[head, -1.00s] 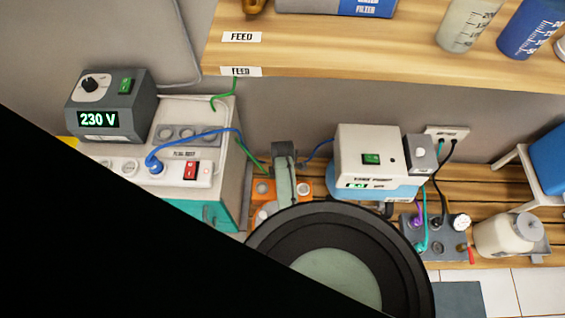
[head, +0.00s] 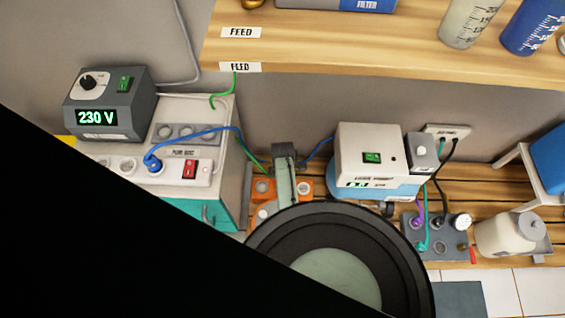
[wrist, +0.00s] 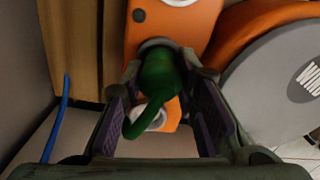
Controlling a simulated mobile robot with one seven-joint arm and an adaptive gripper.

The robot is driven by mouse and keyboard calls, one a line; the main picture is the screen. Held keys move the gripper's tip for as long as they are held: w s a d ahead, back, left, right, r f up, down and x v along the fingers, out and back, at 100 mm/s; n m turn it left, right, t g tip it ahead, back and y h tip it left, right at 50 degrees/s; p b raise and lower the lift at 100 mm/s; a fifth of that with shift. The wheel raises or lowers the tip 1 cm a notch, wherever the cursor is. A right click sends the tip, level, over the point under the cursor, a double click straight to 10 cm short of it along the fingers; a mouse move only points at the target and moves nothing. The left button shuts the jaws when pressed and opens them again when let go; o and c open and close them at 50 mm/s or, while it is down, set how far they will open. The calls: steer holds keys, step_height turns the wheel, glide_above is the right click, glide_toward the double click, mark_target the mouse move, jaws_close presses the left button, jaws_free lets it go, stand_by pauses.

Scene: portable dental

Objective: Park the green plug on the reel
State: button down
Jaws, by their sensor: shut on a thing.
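The green plug (wrist: 160,76) is between the two fingers of my gripper (wrist: 163,108) in the wrist view. My gripper is shut on it, and its green cord curls down toward the camera. The plug's far end meets a grey round socket (wrist: 157,44) on the reel's orange plate (wrist: 192,25); I cannot tell how deep it sits. The reel's orange drum with a grey disc (wrist: 285,85) is at the right. In the head view the orange plate (head: 304,188) shows beside my gripper (head: 284,165), and my arm hides most of the reel.
A white power box (head: 222,160) with a blue plug (head: 153,162) stands left, under a 230 V unit (head: 97,118). A white and blue pump (head: 372,155) stands right. A wooden shelf (head: 330,58) overhangs behind. A blue cord (wrist: 60,118) hangs left in the wrist view.

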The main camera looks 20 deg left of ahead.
steer(key=shift+f, duration=0.2)
steer(key=c, duration=1.2)
jaws_free()
steer(key=shift+r, duration=0.1)
